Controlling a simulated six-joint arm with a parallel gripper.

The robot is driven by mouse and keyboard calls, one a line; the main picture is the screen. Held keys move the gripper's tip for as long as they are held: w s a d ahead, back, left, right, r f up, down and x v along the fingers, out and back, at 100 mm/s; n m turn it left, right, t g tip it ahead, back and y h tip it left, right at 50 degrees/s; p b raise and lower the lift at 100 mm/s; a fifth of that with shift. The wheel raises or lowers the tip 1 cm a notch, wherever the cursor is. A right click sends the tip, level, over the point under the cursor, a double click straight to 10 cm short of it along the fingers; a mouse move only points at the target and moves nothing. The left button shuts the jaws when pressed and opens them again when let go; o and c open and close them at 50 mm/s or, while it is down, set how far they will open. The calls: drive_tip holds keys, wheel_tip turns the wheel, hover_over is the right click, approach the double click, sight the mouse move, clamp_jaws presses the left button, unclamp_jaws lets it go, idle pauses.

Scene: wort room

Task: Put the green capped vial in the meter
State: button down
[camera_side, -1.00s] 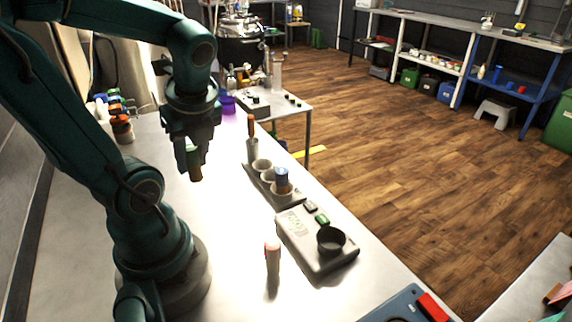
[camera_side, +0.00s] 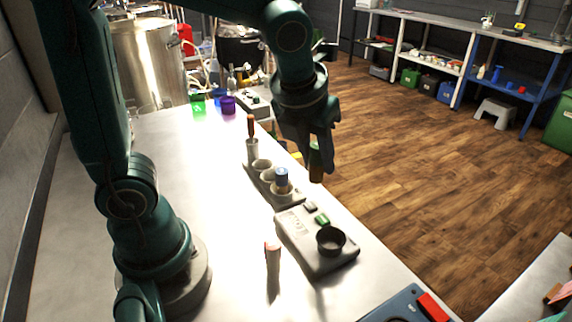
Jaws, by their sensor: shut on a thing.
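My gripper (camera_side: 314,150) is shut on the green capped vial (camera_side: 316,165) and holds it upright in the air. The vial's brown lower part shows below the fingers; its cap is mostly hidden between them. The meter (camera_side: 298,243) is a grey box on the table, with a dark round well (camera_side: 331,240) at its front right and a green button on top. The vial hangs above and behind the meter, apart from it. Nothing shows inside the well.
A grey rack (camera_side: 260,187) with round holders stands behind the meter and holds a blue capped vial (camera_side: 282,181). A blue device (camera_side: 405,305) lies at the front. The left tabletop is clear.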

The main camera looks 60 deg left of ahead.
drive_tip(key=m, duration=0.2)
hover_over(337, 237)
drive_tip(key=s, duration=0.1)
drive_tip(key=f, duration=0.1)
drive_tip(key=h, duration=0.1)
drive_tip(key=shift+m, duration=0.3)
drive_tip(key=shift+s+d+f, duration=0.1)
drive_tip(key=shift+s+f, duration=0.1)
drive_tip(key=shift+f, duration=1.9)
drive_tip(key=shift+s+d+f, duration=0.1)
drive_tip(key=shift+s+f, duration=0.05)
drive_tip(key=shift+f, duration=1.9)
drive_tip(key=shift+f, duration=0.2)
